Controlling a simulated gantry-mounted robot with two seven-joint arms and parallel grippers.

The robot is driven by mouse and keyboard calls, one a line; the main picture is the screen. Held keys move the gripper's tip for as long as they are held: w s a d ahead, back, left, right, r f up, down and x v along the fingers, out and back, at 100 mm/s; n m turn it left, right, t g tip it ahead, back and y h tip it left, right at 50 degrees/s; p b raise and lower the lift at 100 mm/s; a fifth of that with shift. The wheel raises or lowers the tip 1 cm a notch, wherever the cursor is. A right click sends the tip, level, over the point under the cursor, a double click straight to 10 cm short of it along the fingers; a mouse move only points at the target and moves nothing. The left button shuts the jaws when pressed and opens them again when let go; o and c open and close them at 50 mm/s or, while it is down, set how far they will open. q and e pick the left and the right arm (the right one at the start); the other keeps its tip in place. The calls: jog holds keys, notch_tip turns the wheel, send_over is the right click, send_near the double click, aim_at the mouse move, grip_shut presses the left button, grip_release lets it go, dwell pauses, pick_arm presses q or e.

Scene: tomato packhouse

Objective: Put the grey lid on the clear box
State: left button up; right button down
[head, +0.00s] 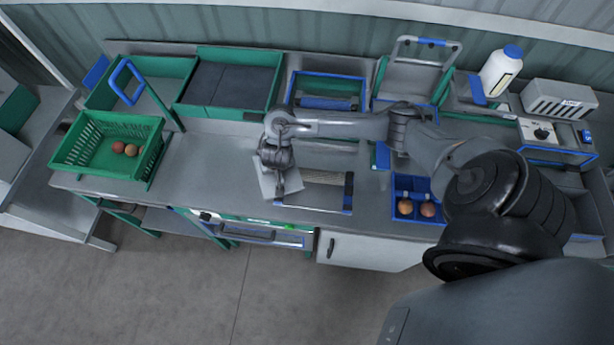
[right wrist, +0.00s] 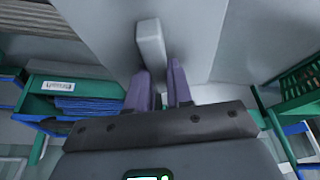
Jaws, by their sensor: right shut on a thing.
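The grey lid (head: 266,183) is a flat pale plate near the middle of the bench, partly covered by my right gripper (head: 279,178) in the head view. In the right wrist view, the purple fingers of my right gripper (right wrist: 159,88) are shut on the raised handle bar (right wrist: 150,45) of the lid (right wrist: 100,25). The lid looks slightly turned relative to the bench edge. I cannot make out the clear box in either view; the lid and gripper may hide it. My left gripper is not in view.
A green crate (head: 78,160) with a few tomatoes stands at the left. A slatted tray (head: 346,192) lies just right of the lid. A blue divided box (head: 414,184) with tomatoes is further right. Bare bench (head: 210,165) lies left of the lid.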

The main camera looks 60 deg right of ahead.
jog(key=shift+d+f, duration=0.2)
jog(key=shift+d, duration=0.25)
jog(key=shift+w+d+f+m+b, duration=0.1)
jog(key=shift+w+f+m+b, duration=0.05)
jog(key=shift+w+m+b, duration=0.2)
jog(key=w+f+b, duration=0.1)
jog(key=w+f, duration=0.1)
jog(key=w, duration=0.1)
jog(key=w+f+b, duration=0.2)
jog(key=w, duration=0.1)
jog(key=w+a+f+b, duration=0.1)
jog(key=w+f+b, duration=0.1)
jog(key=w, duration=0.1)
jog(key=shift+w, duration=0.35)
jog(key=shift+w+a+f+b, duration=0.1)
jog(key=shift+w+f+b, duration=0.1)
jog(key=shift+w+b, duration=0.3)
jog(key=shift+w+f+b, duration=0.1)
jog(key=shift+f+b, duration=0.5)
jog(key=shift+f, duration=1.4)
jog(key=shift+f, duration=0.1)
jog(key=c, duration=1)
grip_release()
